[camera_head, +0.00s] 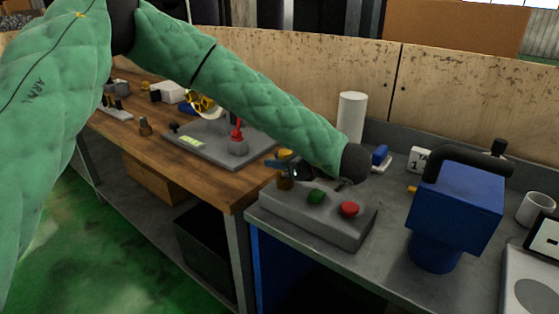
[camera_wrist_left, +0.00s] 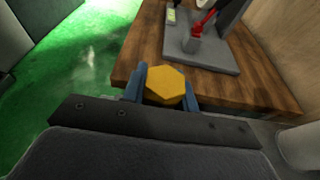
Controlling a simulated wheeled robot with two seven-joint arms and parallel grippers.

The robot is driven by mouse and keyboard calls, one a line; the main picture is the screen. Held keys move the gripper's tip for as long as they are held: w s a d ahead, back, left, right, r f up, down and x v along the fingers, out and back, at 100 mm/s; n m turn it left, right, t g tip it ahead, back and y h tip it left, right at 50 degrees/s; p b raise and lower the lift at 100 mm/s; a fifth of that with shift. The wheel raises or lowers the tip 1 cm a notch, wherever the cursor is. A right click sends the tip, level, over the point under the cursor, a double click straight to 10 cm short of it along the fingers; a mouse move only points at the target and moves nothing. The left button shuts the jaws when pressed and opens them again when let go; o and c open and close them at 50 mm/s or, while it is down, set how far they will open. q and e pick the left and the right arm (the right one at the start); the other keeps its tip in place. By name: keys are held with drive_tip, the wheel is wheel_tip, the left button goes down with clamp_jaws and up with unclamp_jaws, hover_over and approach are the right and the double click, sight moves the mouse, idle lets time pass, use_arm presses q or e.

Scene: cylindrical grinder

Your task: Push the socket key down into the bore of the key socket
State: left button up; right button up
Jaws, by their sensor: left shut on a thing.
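The socket key shows a yellow hexagonal head (camera_wrist_left: 166,85) between the two blue-grey fingers of my left gripper (camera_wrist_left: 163,88) in the left wrist view. In the head view, my left gripper (camera_head: 287,168) is shut on the key, whose yellow top (camera_head: 286,154) shows just above the fingers. A brass-coloured part (camera_head: 285,183) shows right below the fingers, at the left end of a grey box (camera_head: 330,221). I cannot tell whether it is the key's lower part or the key socket. The bore is hidden, so how deep the key sits cannot be seen. My right gripper is not in view.
The box carries a green button (camera_head: 316,196) and a red button (camera_head: 349,209) close to the gripper. A blue machine (camera_head: 455,210) stands to the right. A white cylinder (camera_head: 351,118) stands behind. A grey plate with a red lever (camera_head: 237,131) lies on the wooden bench.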

use_arm(q)
drive_tip(key=shift+f, duration=0.1)
drive_tip(key=o, duration=1.1)
drive_tip(key=shift+d, duration=0.1)
drive_tip(key=shift+b+v, duration=0.65)
drive_tip(key=shift+v, duration=3.2)
